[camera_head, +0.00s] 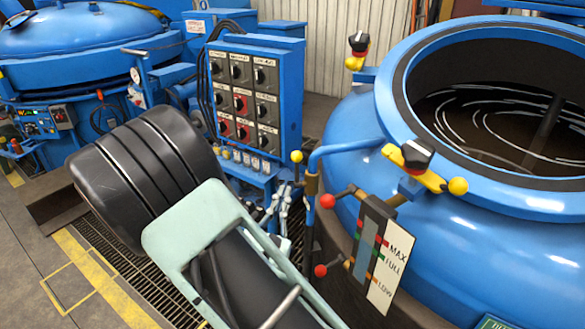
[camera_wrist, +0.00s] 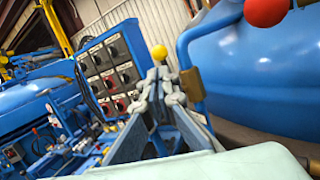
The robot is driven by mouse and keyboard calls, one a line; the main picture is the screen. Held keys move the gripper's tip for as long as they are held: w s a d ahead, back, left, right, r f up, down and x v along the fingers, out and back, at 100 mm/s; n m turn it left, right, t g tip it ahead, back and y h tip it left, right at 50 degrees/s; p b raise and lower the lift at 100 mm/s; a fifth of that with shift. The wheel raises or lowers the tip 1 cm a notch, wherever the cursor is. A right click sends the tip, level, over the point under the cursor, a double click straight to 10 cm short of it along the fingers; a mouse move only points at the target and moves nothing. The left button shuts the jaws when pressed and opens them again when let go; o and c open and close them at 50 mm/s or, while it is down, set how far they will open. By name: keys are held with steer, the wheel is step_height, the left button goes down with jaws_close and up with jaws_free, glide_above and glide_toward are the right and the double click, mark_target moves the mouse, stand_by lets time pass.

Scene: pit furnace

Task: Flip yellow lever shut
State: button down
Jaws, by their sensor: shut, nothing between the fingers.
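A small yellow ball knob (camera_head: 296,156) tops a thin upright lever beside the bent blue pipe (camera_head: 312,185), left of the large tank. In the wrist view the yellow knob (camera_wrist: 159,52) appears just above my fingertips; the picture does not settle whether they touch. My gripper (camera_head: 281,198) is shut and empty, below and slightly left of the knob. It also shows in the wrist view (camera_wrist: 160,80). Two other yellow handles with black knobs are on the tank rim, one at the back (camera_head: 355,62) and one in front (camera_head: 428,176). The lever's lower part is partly hidden.
A blue control panel (camera_head: 240,90) with several black and red knobs stands behind my gripper. A level gauge (camera_head: 385,255) with red ball handles is to the right, before the open blue tank (camera_head: 450,240). The knob sits in a narrow gap between them.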

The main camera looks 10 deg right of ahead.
mark_target(294, 160)
steer(key=p+x, duration=0.1)
steer(key=x, duration=0.8)
steer(key=shift+w+a+r+p, duration=0.1)
steer(key=shift+w+r+p, duration=0.1)
steer(key=shift+p, duration=0.4)
steer(key=shift+g, duration=0.3)
